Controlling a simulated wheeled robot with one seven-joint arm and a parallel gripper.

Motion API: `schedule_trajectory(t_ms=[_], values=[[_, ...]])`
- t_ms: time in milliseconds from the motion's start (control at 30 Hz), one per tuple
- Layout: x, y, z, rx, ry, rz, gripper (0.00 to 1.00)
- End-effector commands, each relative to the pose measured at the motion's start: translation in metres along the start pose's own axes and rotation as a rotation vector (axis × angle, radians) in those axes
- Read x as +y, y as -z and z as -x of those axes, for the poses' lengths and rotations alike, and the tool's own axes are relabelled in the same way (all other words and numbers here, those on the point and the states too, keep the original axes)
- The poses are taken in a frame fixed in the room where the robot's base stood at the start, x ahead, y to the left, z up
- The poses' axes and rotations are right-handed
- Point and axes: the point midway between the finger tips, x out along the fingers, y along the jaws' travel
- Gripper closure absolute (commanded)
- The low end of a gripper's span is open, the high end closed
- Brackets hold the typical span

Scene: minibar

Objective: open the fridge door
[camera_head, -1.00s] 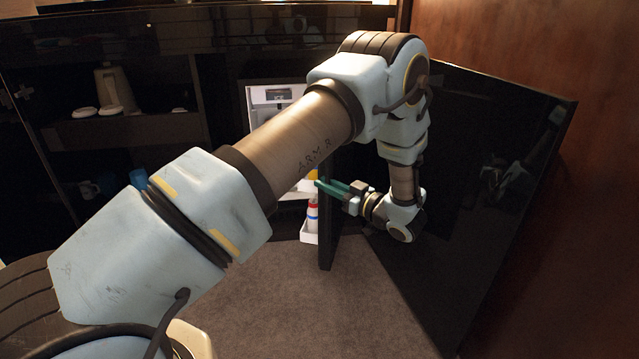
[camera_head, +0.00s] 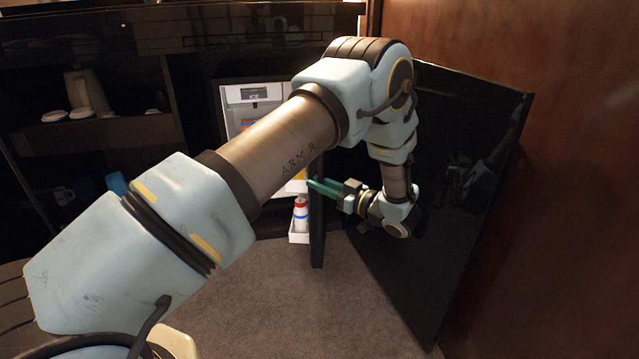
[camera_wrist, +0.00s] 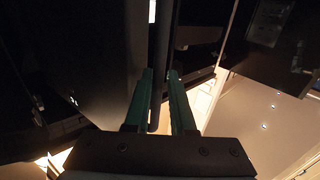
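The fridge (camera_head: 250,97) is lit inside, with an "ICE" label at its top, left of my forearm. Its dark door (camera_head: 317,235) stands ajar, seen nearly edge-on. A white door bin (camera_head: 299,238) on its inner side holds a bottle with red and blue bands (camera_head: 300,214). My gripper (camera_head: 309,186) has green fingers that reach across the door's edge from the right. In the wrist view my gripper (camera_wrist: 161,72) has its fingers apart, with a dark upright bar (camera_wrist: 158,50) between or just beyond them; contact cannot be told. My arm hides part of the fridge.
A large glossy black panel (camera_head: 450,170) stands open at right, close beside my wrist, in front of a wooden wall (camera_head: 575,170). Dark shelves at left hold a kettle (camera_head: 88,92) and cups. Grey carpet (camera_head: 285,300) is clear in front.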

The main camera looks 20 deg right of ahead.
Motion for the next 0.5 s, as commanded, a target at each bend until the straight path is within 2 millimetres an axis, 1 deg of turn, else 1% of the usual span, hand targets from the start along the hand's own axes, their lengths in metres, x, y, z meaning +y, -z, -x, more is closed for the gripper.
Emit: schedule_trajectory(t_ms=[33, 200, 233, 500], values=[[-0.0004, -0.0011, 0.0011, -0.001, -0.002, -0.003, 0.75], [0.0007, -0.0001, -0.0001, 0.0, -0.002, 0.0, 0.56], [0.0008, 0.0, -0.0003, 0.0, -0.003, 0.001, 0.55], [0.0018, 0.001, -0.0013, 0.001, -0.003, 0.003, 0.55]])
